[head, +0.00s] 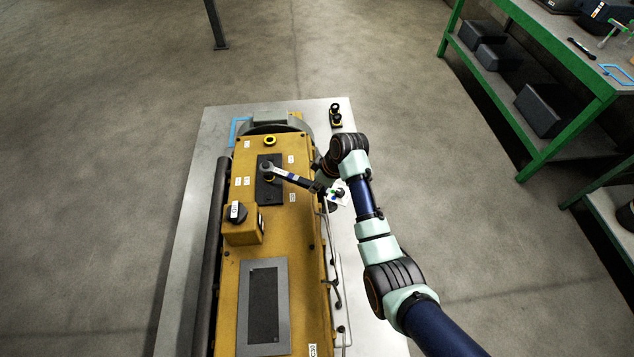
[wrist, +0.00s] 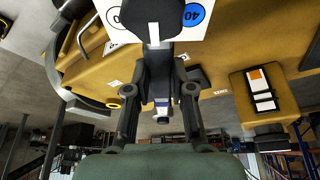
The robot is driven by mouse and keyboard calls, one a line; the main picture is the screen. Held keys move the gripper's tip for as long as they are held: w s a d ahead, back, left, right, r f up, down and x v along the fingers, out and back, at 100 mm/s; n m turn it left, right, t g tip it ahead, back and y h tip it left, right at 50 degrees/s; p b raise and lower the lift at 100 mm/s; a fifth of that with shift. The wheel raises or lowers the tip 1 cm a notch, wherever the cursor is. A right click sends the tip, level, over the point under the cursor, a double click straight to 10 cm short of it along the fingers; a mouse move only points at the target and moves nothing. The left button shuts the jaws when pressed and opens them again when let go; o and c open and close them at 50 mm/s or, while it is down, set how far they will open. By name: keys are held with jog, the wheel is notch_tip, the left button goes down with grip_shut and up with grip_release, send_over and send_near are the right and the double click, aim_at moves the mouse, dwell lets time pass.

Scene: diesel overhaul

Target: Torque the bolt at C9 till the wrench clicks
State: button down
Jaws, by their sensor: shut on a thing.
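A torque wrench (head: 291,178) with a blue band and dark handle lies across the yellow engine (head: 285,225). My gripper (head: 326,191) is shut on the wrench's handle end at the engine's right edge. In the wrist view my gripper (wrist: 158,65) has the dark handle between its fingers, and the wrench's blue band (wrist: 161,104) shows beyond.
A yellow box with a dark knob (head: 237,213) stands up from the engine's top. A yellow ring (head: 269,140) is farther back. Pipes (head: 338,290) run along the right side. A green bench (head: 560,70) is at right.

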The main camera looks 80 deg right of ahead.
jog(key=shift+f, duration=0.5)
jog(key=shift+r, duration=0.1)
jog(key=shift+a+p, duration=0.2)
jog(key=shift+p, duration=0.1)
jog(key=shift+w+a, duration=0.1)
jog(key=shift+a, duration=0.1)
jog(key=shift+a+p, duration=0.1)
jog(key=shift+p, duration=0.3)
jog(key=shift+w+a+p, duration=0.15)
jog(key=shift+a+p, duration=0.25)
jog(key=shift+p, duration=0.05)
